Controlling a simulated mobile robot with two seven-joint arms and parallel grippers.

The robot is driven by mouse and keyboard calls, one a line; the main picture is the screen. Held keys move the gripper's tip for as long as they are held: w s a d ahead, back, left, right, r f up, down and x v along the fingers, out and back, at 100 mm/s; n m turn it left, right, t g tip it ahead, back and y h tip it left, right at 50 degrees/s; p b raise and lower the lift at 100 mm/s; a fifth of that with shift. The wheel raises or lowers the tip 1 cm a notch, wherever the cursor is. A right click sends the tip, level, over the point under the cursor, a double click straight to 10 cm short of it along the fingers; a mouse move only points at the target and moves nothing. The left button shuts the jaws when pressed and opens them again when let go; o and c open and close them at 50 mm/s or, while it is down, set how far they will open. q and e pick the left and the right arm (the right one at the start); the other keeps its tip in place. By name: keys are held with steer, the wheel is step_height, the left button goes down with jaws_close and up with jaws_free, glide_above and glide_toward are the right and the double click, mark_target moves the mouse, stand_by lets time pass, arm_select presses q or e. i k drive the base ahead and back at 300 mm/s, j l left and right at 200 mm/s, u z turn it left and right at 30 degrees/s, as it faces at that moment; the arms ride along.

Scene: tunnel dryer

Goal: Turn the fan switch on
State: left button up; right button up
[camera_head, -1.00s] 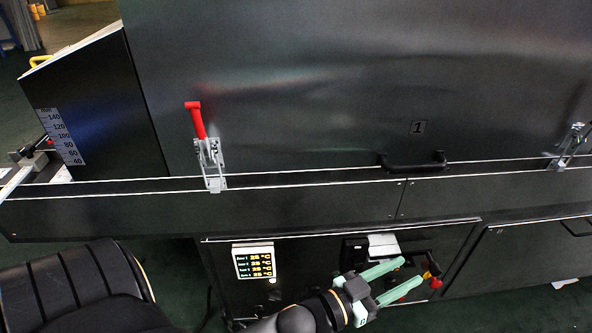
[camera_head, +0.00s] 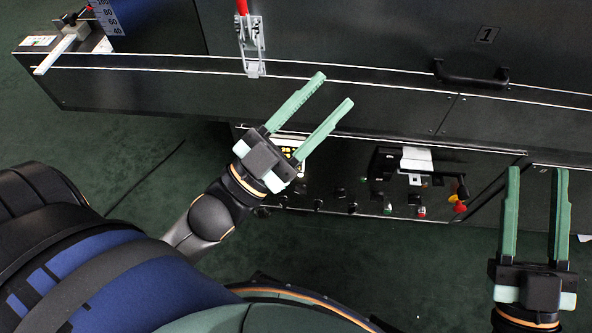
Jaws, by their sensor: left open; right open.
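The dark control panel (camera_head: 340,175) sits low on the dryer's front, with several small black knobs (camera_head: 352,207) along its lower edge. A green button (camera_head: 388,209) and a red button (camera_head: 421,211) are farther right. I cannot tell which control is the fan switch; no label is readable. My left gripper (camera_head: 334,88) is open and empty, held above the panel's left part, and it partly hides the temperature display (camera_head: 287,146). My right gripper (camera_head: 538,170) is open and empty, right of the panel, pointing up in the picture.
A red and yellow emergency stop (camera_head: 460,203) is at the panel's right end. A black handle (camera_head: 470,75) and a toggle clamp (camera_head: 252,45) with a red grip are on the machine above. Green floor (camera_head: 110,150) is open at left.

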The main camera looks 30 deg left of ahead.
mark_target(317, 205)
steer(key=i+l+u, duration=0.1)
steer(key=l+u, duration=0.6)
steer(key=i+l+u, duration=0.2)
steer(key=l, duration=0.8)
steer(key=i+l, duration=0.35)
steer(key=l, duration=0.15)
